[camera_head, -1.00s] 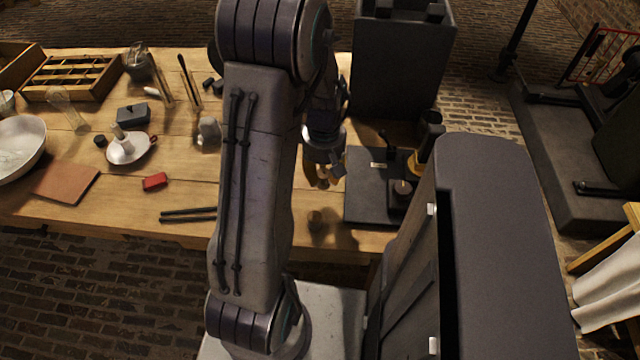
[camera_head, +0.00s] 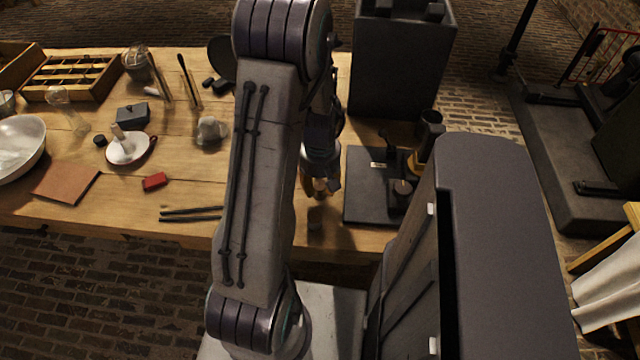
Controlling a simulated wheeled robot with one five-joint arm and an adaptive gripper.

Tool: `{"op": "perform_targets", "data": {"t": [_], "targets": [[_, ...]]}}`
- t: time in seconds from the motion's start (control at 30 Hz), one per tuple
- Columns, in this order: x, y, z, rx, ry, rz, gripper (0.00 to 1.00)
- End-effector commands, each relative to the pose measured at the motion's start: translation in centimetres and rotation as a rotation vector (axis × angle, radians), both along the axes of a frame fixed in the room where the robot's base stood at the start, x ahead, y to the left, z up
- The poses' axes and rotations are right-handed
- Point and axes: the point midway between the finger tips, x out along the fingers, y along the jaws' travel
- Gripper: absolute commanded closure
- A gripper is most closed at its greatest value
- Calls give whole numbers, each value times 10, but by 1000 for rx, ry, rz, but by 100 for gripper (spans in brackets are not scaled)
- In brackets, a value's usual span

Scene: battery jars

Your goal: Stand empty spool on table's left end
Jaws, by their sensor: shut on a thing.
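My gripper (camera_head: 320,187) points down over the front of the wooden table (camera_head: 240,233), just left of a dark board. It is shut on a small tan thing (camera_head: 320,186), which looks like the empty spool; the fingers and my arm hide much of it. The table's left end holds a white bowl, a brown flat pad (camera_head: 66,181) and a compartment tray.
The white bowl (camera_head: 20,150) and compartment tray (camera_head: 72,78) crowd the left. A white dish (camera_head: 128,149), red block (camera_head: 155,181) and dark rods (camera_head: 190,214) lie nearer. The dark board (camera_head: 372,190) is at right. Bare wood shows along the front left edge.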

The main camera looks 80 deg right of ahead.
Motion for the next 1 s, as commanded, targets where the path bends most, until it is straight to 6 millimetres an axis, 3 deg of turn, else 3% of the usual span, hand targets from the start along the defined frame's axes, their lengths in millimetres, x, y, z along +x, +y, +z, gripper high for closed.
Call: {"op": "perform_targets", "data": {"t": [0.07, 0.1, 0.33, 0.73, 1.0], "targets": [[0, 0, -3, 0, 0, 0, 92], [0, 0, -3, 0, 0, 0, 68], [0, 0, -2, 0, 0, 0, 48], [0, -1, 6, -3, 0, 0, 48], [0, -1, 49, -6, 0, 0, 48]]}}
